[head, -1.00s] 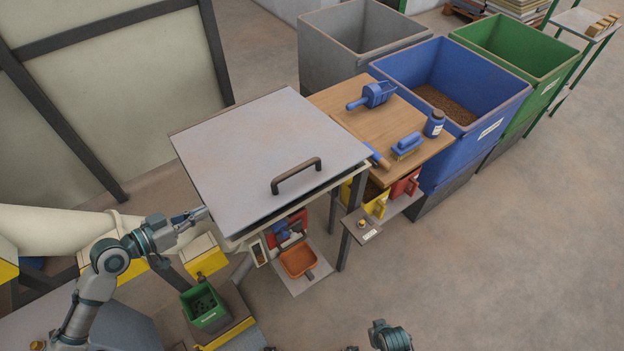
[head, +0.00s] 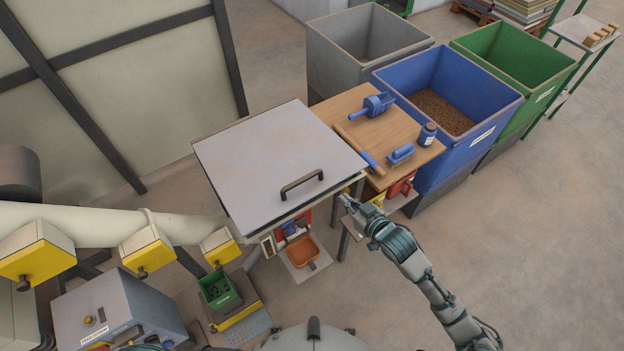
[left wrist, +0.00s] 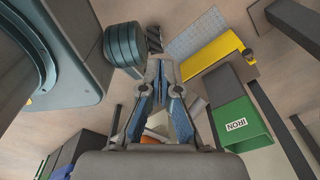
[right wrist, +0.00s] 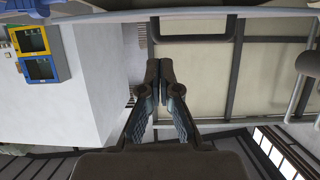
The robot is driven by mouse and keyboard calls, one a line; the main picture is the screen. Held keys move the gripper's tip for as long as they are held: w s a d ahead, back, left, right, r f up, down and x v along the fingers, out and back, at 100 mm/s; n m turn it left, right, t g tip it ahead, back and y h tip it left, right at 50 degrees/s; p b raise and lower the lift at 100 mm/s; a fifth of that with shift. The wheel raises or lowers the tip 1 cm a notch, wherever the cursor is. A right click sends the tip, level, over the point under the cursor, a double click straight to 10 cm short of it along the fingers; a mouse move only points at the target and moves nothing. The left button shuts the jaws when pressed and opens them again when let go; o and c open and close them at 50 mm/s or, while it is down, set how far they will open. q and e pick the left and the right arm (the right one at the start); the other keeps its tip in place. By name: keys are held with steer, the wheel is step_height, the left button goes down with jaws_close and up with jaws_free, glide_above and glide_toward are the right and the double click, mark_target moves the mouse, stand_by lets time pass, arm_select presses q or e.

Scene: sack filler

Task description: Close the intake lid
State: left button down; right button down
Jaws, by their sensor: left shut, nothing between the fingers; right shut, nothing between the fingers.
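The intake lid (head: 275,165) is a flat grey panel with a black bar handle (head: 302,184) near its front edge. It lies over the intake box in the head view, and a thin dark gap shows under its front edge. I cannot tell if it sits fully down. My right gripper (head: 346,202) is shut and empty beside the lid's right front corner, apart from the handle; its fingers also show in the right wrist view (right wrist: 160,70). My left gripper (left wrist: 162,70) is shut and empty in the left wrist view; its fingers are out of the head view.
A wooden worktop (head: 375,135) with a blue scoop (head: 372,106), brush and bottle adjoins the lid's right side. A blue bin (head: 440,150) stands beyond it. A green iron box (head: 218,290) and an orange tray (head: 301,250) are below.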

step_height(320, 180, up, 2)
glide_above(327, 189)
steer(key=s, duration=0.1)
step_height(327, 189, down, 3)
steer(key=f, duration=0.1)
steer(key=f+p, duration=0.1)
steer(key=f, duration=0.1)
steer(key=shift+s+a+f, duration=0.1)
steer(key=shift+a, duration=0.1)
steer(key=shift+s+a+f, duration=0.1)
steer(key=shift+a+f, duration=0.05)
steer(key=shift+f, duration=0.3)
arm_select(q)
steer(key=shift+s+a+r, duration=0.3)
steer(key=shift+s+r, duration=0.25)
steer(key=shift+s, duration=0.2)
steer(key=shift+d, duration=0.1)
arm_select(e)
steer(key=shift+d, duration=0.25)
